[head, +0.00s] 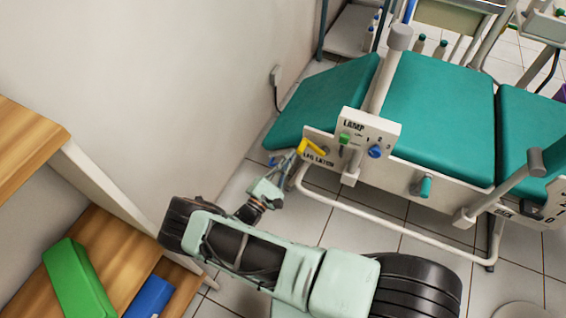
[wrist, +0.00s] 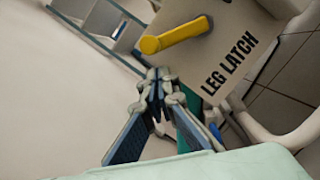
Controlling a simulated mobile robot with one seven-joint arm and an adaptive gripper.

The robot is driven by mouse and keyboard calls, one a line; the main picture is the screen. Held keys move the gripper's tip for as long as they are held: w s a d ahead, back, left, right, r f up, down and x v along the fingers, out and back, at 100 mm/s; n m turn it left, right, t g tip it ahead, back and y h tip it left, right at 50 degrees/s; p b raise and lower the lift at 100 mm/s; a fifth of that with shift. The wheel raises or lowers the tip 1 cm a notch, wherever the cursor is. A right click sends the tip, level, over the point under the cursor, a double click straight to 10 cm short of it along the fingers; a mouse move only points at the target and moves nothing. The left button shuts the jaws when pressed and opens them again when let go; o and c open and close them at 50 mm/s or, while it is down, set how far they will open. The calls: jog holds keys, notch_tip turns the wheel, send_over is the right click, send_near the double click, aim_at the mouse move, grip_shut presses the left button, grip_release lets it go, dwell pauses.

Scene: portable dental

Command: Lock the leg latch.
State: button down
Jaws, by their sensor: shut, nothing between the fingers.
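The leg latch is a yellow lever (head: 313,148) on a pale panel labelled LEG LATCH (head: 319,158), at the near side of the teal dental chair. In the wrist view the yellow lever (wrist: 184,34) runs from its pivot at upper right to a rounded end at lower left, above the panel lettering (wrist: 229,66). My gripper (wrist: 157,76) is shut and empty, its tips just below the lever's rounded end. In the head view my gripper (head: 287,163) is close to the lever's left side. I cannot tell whether the tips touch it.
A LAMP panel (head: 367,133) with a green button and blue knob (head: 375,151) sits right of the latch. A teal-handled knob (head: 425,187) is farther right. White frame tubing (head: 345,206) runs below. A wooden shelf (head: 110,258) with green and blue boxes stands at lower left.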

jog(key=shift+s+d+r, duration=0.15)
jog(key=shift+d+r, duration=0.25)
jog(key=shift+r, duration=0.15)
jog(key=shift+r, duration=0.1)
